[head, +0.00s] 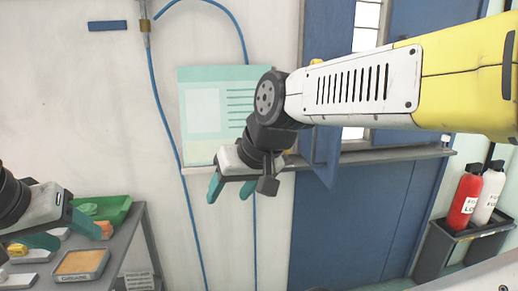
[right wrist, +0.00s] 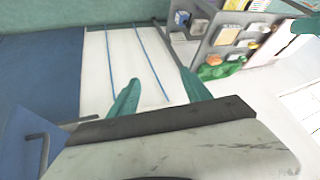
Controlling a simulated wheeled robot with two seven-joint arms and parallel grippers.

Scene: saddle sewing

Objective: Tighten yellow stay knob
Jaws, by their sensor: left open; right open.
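A small yellow piece (head: 316,62) shows just above my right arm's white link in the head view; most of it is hidden, and I cannot tell whether it is the stay knob. My right gripper (head: 230,188) is open and empty, in front of the wall below the pale green poster. Its two teal fingers also show apart in the right wrist view (right wrist: 158,90), with nothing between them. My left gripper (head: 60,232) is open at the lower left, over the grey bench. No yellow knob shows clearly in the right wrist view.
A blue panel (head: 325,155) juts out by the window (head: 367,25) and grey sill (head: 370,156). A grey bench (head: 146,230) carries a green tray (head: 112,208) and small trays. Red (head: 465,195) and white (head: 487,194) bottles stand in a holder at right. Blue hoses (head: 166,120) hang on the wall.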

